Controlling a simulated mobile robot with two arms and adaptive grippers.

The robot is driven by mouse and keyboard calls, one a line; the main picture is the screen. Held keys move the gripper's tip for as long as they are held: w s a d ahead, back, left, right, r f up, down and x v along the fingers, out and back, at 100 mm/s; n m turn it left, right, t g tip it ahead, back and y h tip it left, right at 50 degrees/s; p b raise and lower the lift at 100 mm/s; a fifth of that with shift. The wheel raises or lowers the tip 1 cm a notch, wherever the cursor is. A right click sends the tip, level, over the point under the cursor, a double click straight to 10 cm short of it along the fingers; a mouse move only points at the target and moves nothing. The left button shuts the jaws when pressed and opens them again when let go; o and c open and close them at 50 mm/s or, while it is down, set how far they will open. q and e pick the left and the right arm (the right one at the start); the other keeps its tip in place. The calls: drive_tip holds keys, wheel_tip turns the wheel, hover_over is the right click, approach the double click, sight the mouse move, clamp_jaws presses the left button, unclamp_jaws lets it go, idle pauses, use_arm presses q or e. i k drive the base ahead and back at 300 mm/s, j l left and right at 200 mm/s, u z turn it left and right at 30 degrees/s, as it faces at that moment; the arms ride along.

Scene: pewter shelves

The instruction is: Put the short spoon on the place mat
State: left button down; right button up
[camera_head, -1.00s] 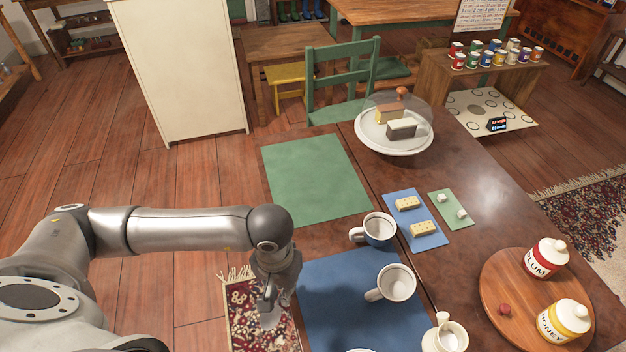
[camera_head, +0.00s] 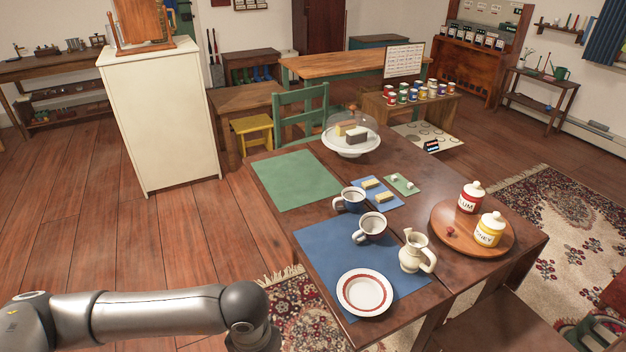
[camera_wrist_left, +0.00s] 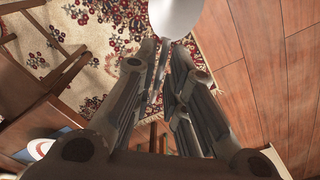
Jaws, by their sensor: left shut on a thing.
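My left gripper (camera_wrist_left: 165,55) shows in the left wrist view, shut on a metal spoon. The spoon's round silver bowl (camera_wrist_left: 175,14) sticks out past the fingertips, over the floor and rug; its handle is mostly hidden between the fingers, so I cannot tell its length. In the head view my left arm comes in at the bottom left, and the gripper and spoon are below the picture. A plain green place mat (camera_head: 297,180) lies bare at the table's far left. A blue place mat (camera_head: 325,250) lies nearer. My right gripper is not in view.
On the blue mat stand a red-rimmed plate (camera_head: 364,293) and a mug (camera_head: 370,228); another mug (camera_head: 350,199) stands just beyond it. A cream jug (camera_head: 416,252), a round board (camera_head: 440,222) with jars and a domed cake stand (camera_head: 351,148) occupy the right and back.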

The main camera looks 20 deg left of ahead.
sight(300, 159)
drive_tip(key=i+j+z, duration=0.1)
drive_tip(key=z, duration=1.3)
drive_tip(key=i+j, duration=0.1)
drive_tip(key=j, duration=2.35)
drive_tip(key=i+j+z, duration=0.1)
drive_tip(key=j, duration=1.1)
drive_tip(key=i, duration=0.05)
